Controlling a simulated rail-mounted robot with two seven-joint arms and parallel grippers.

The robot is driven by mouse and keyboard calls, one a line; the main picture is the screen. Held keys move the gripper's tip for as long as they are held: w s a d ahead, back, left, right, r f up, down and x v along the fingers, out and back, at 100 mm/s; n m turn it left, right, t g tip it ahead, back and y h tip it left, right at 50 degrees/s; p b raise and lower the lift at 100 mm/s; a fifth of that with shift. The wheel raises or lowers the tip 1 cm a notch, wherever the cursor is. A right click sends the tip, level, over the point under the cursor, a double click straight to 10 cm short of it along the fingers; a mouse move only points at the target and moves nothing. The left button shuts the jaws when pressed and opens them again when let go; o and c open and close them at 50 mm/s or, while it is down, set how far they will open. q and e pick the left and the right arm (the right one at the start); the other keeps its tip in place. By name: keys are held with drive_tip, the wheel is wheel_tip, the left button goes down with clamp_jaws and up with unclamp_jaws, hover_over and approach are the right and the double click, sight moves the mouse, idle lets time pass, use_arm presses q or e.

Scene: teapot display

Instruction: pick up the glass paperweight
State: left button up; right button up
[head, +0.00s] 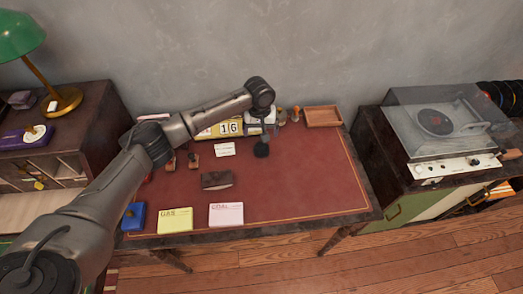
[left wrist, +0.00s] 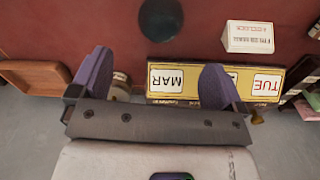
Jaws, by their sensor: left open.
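The glass paperweight looks like a dark round ball (head: 261,150) on the red desk top, right of a small white card. In the left wrist view the dark ball (left wrist: 160,18) lies at the top centre, beyond my fingertips and apart from them. My left gripper (head: 271,130) is above the back of the desk, just behind the paperweight in the head view. In the left wrist view its two purple fingers (left wrist: 157,72) are spread wide with nothing held between them. My right gripper is in neither view.
A yellow calendar (left wrist: 208,84) stands close below my left fingers. A wooden tray (head: 323,116) sits at the back right corner. A brown wallet-like item (head: 217,180) and notepads (head: 226,214) lie nearer the front. The desk's right side is clear.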

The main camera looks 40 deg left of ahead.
sight(261, 143)
use_arm(q)
wheel_tip(261, 143, down, 4)
drive_tip(key=shift+f+b, duration=0.1)
drive_tip(key=shift+b, duration=0.35)
drive_tip(key=shift+d+f+b, duration=0.15)
drive_tip(key=shift+f+b, duration=1.05)
drive_tip(key=shift+f, duration=1.4)
drive_tip(key=shift+c, duration=0.4)
drive_tip(key=c, duration=0.5)
drive_tip(key=shift+r, duration=0.1)
drive_tip(key=c, duration=0.6)
